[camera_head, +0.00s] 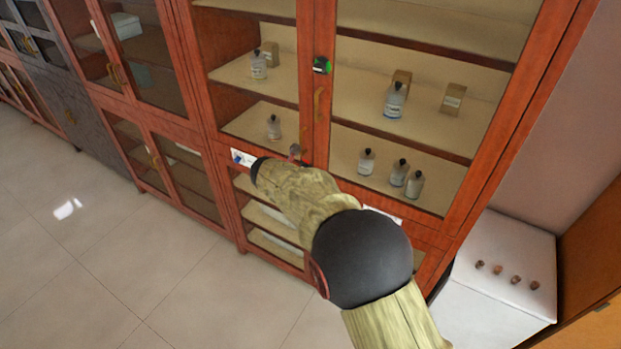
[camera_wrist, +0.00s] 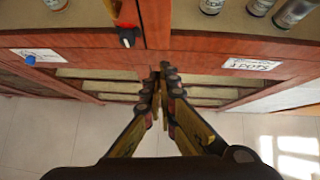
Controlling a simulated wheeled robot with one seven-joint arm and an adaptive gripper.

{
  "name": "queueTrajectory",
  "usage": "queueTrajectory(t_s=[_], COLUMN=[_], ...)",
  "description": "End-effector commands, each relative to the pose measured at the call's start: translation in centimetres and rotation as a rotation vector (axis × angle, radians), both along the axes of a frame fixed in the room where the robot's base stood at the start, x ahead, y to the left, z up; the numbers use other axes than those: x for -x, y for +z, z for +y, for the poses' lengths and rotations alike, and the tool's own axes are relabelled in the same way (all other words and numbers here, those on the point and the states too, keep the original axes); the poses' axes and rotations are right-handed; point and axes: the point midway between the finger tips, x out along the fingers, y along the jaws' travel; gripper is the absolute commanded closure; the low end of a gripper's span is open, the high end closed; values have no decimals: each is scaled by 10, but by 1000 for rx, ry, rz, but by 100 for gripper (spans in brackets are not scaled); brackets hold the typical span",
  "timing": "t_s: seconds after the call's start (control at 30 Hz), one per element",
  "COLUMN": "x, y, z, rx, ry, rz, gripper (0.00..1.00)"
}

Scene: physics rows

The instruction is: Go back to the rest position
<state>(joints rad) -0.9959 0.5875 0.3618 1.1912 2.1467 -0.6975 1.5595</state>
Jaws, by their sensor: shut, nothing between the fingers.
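My gripper (camera_wrist: 162,84) is in the wrist view, its two fingers together at the tips and empty. It hangs in front of the lower part of a red-brown wooden cabinet (camera_wrist: 200,43), with the floor below. In the head view my arm reaches up from the lower right toward the same cabinet (camera_head: 318,85). A dark knob with a red part (camera_wrist: 128,36) is on the cabinet, up and left of the fingertips.
Glass doors front shelves with several bottles (camera_head: 394,99) and small boxes (camera_head: 452,98). A black and green device (camera_head: 321,65) is on the door frame. A white cabinet (camera_head: 500,268) with several small brown objects stands at the right. The tiled floor (camera_head: 90,240) at left is clear.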

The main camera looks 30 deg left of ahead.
Motion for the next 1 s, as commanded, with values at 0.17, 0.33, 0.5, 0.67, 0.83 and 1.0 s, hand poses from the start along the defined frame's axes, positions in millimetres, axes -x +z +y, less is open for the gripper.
queueTrajectory(t_s=[0.17, 0.33, 0.5, 0.67, 0.83, 1.0], x=[3, 3, 3, 25, 70, 112], y=[3, 3, 9, -8, 6, 31], z=[0, 1, 31, 64, 77, 28], rx=[-1, 23, 99, 298, 514, 757], ry=[1, 29, 265, 707, 1207, 1705], rz=[0, -3, -59, -187, -373, -586], gripper=[100, 100, 100, 100, 100, 100])
